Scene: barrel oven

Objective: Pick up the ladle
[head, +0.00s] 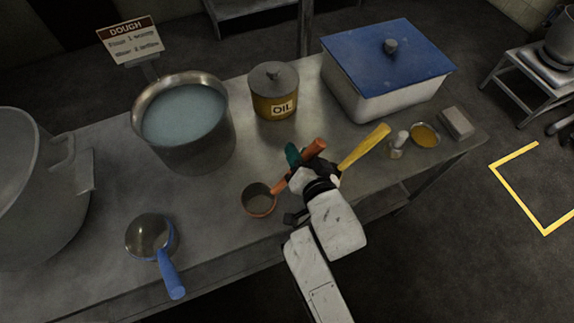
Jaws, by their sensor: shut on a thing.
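A small round cup with an orange rim and a long orange handle, which I take as the ladle (259,205), is at the front middle of the table. Its handle runs up and right past my gripper (300,174). My gripper is shut on this handle and covers part of it. I cannot tell whether the cup touches the table. A yellow handle (365,147) shows just right of my gripper; its other end is hidden. A small green piece (292,155) shows behind the fingers.
A blue-handled pan (150,237) lies front left. A pot of bluish liquid (183,150), a dough sign (130,42), an oil can (273,92) and a blue-lidded box (388,65) stand behind. A shaker (398,146), yellow bowl (425,135) and grey block (457,123) are right.

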